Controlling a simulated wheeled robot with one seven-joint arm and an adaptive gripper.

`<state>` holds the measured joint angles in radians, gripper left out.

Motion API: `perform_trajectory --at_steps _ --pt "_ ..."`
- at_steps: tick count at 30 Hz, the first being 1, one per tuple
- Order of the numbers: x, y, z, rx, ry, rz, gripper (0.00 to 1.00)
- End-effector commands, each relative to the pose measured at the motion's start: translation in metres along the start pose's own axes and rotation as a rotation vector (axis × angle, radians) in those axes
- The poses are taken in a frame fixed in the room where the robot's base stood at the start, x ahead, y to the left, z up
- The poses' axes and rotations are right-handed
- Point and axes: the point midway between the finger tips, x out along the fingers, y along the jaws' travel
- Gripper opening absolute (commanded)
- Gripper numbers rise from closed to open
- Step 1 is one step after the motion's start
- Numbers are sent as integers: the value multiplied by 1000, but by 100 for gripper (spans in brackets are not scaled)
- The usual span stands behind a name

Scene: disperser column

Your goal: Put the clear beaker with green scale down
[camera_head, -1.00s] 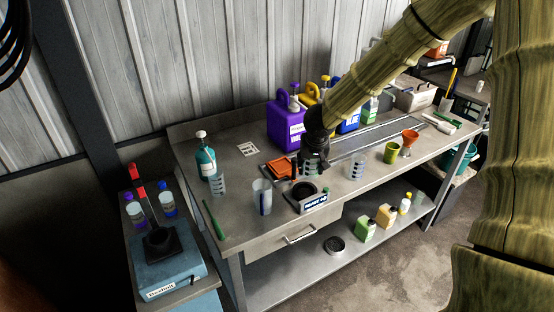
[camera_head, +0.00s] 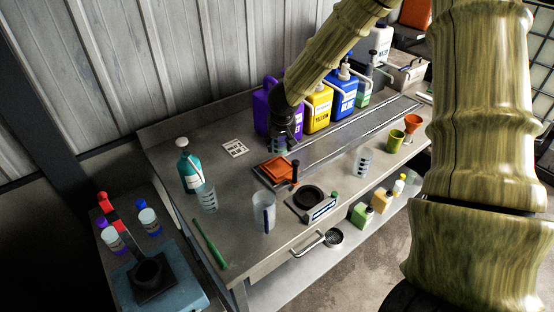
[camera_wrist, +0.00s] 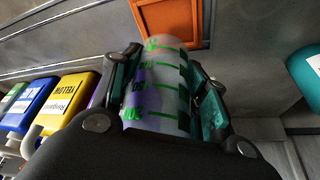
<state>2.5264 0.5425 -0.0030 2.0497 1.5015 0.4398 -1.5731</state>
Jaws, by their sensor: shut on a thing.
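The clear beaker with green scale (camera_wrist: 158,92) is between the two fingers of my gripper (camera_wrist: 164,80) in the wrist view, its green marks and figures facing the camera. In the head view my gripper (camera_head: 285,138) is in front of the purple canister, behind the orange tray. The held beaker (camera_head: 277,147) shows only partly below the fingers there. I cannot tell whether its base touches the bench (camera_head: 225,172).
The purple canister (camera_head: 265,108) stands close behind my gripper, with yellow (camera_head: 319,108) and blue (camera_head: 343,92) ones to its right. An orange tray (camera_head: 277,168) and a scale (camera_head: 313,203) lie in front. Other clear beakers stand at left (camera_head: 206,199), front (camera_head: 263,212) and right (camera_head: 361,161).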

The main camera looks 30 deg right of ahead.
Motion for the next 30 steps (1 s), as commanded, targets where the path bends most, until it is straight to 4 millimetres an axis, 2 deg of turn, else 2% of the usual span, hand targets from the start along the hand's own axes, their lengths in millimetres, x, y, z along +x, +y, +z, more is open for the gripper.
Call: perform_trajectory --at_steps 3,11,18,30 --pt "19 0 8 0 -2 0 22" --pt "36 0 15 2 -1 0 22" --pt "60 0 25 2 -2 -1 22" --pt "64 0 26 1 0 -1 22"
